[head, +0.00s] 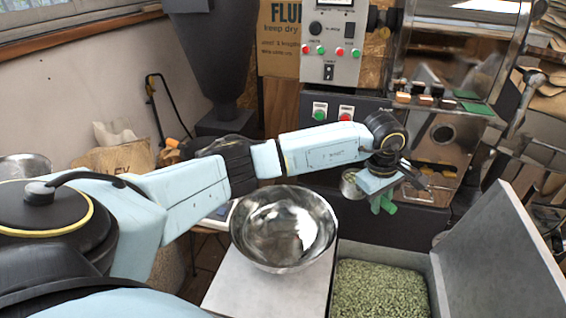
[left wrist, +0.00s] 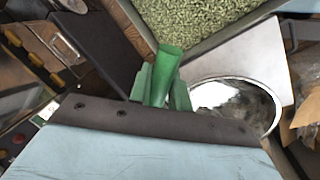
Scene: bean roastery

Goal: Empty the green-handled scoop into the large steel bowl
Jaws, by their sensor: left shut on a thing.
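The large steel bowl (head: 262,246) sits on a pale grey worktop in the head view, and its shiny inside looks empty. It also shows at the right of the left wrist view (left wrist: 262,110). My left gripper (head: 383,203) is to the right of the bowl and above the bean bin, shut on the green handle (left wrist: 168,62) of the scoop. The scoop's small metal cup (head: 351,185) shows left of the gripper in the head view, apart from the bowl and higher than it. Its contents are too small to tell. My right gripper is not in view.
An open grey bin (head: 432,270) of green beans (head: 380,290) stands right of the worktop (head: 235,290), with a tilted grey panel (head: 500,255) beside it. A roasting machine (head: 430,150) with a control box (head: 331,45) stands behind. Another metal bowl (head: 25,165) is at the far left.

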